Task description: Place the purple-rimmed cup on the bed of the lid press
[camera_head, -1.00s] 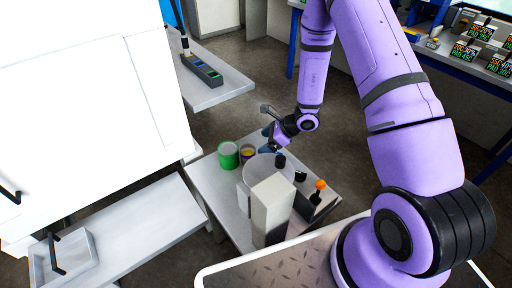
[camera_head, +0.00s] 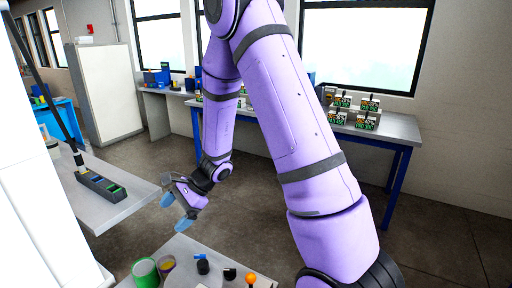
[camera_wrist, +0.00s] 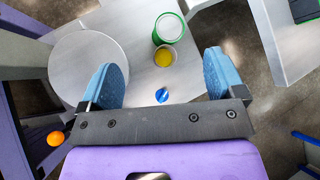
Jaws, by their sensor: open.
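A small cup (camera_head: 167,264) with a purple rim and yellow inside stands on the grey table (camera_head: 208,250), just right of a green can. In the wrist view the yellow-filled cup (camera_wrist: 164,57) lies beyond the fingertips, roughly between them. My gripper (camera_head: 175,212) is open and empty, apart from the cup and above the table. Its two blue fingers also show in the wrist view (camera_wrist: 160,75). An orange knob (camera_head: 250,278) stands at the table's right, also in the wrist view (camera_wrist: 55,138). I cannot tell which thing is the lid press or see its bed.
The green can (camera_head: 145,272) stands close against the cup. A pale round disc (camera_wrist: 88,66) lies left of the cup in the wrist view. A black object with a blue top (camera_head: 202,265) stands near the cup.

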